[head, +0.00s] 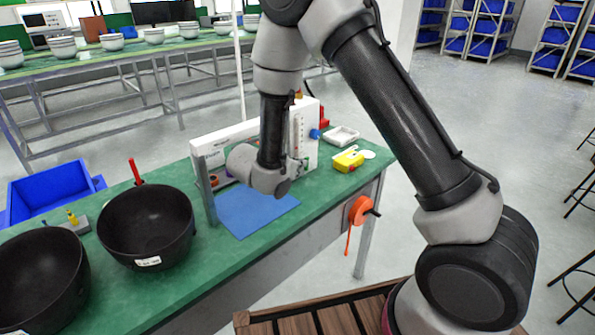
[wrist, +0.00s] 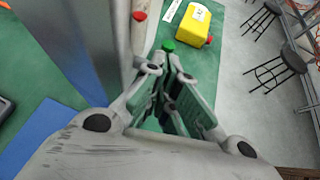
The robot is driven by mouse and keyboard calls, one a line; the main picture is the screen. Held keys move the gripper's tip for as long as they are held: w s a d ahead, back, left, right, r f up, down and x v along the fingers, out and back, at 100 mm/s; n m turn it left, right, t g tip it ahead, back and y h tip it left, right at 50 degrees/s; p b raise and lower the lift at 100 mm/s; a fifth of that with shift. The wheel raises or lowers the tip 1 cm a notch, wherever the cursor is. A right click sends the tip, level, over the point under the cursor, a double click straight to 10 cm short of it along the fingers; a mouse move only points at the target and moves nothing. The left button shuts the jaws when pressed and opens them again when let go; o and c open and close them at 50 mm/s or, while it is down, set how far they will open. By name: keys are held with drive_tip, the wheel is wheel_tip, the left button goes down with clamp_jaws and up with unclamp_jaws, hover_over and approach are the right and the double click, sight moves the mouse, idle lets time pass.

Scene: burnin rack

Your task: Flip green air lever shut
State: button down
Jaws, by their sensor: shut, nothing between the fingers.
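In the wrist view, the green lever tip (wrist: 168,45) shows just past the ends of my gripper's fingers. My gripper (wrist: 169,60) is shut and empty, close to the green tip; I cannot tell whether they touch. The rest of the lever is hidden behind the fingers. A grey-white upright panel (wrist: 130,40) stands just left of the fingers, with a red knob (wrist: 140,16) farther along it. In the head view, the white rig panel (head: 305,120) stands on the green bench, and my wrist covers its front, so the lever is not clear there.
A yellow device (head: 348,160) and a white tray (head: 341,136) lie right of the rig. A blue mat (head: 255,212) lies in front of it. Black bowls (head: 147,225) stand at the left. An orange fitting (head: 360,209) sticks out from the bench's side.

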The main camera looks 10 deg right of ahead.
drive_tip(key=shift+d+r+y, duration=0.15)
drive_tip(key=shift+y, duration=0.15)
drive_tip(key=shift+w+d+r, duration=0.25)
drive_tip(key=shift+d, duration=0.05)
drive_tip(key=shift+d+r, duration=0.1)
idle(0.6)
idle(1.4)
drive_tip(key=v, duration=1.2)
drive_tip(key=shift+w, duration=0.2)
drive_tip(key=shift+r, duration=0.1)
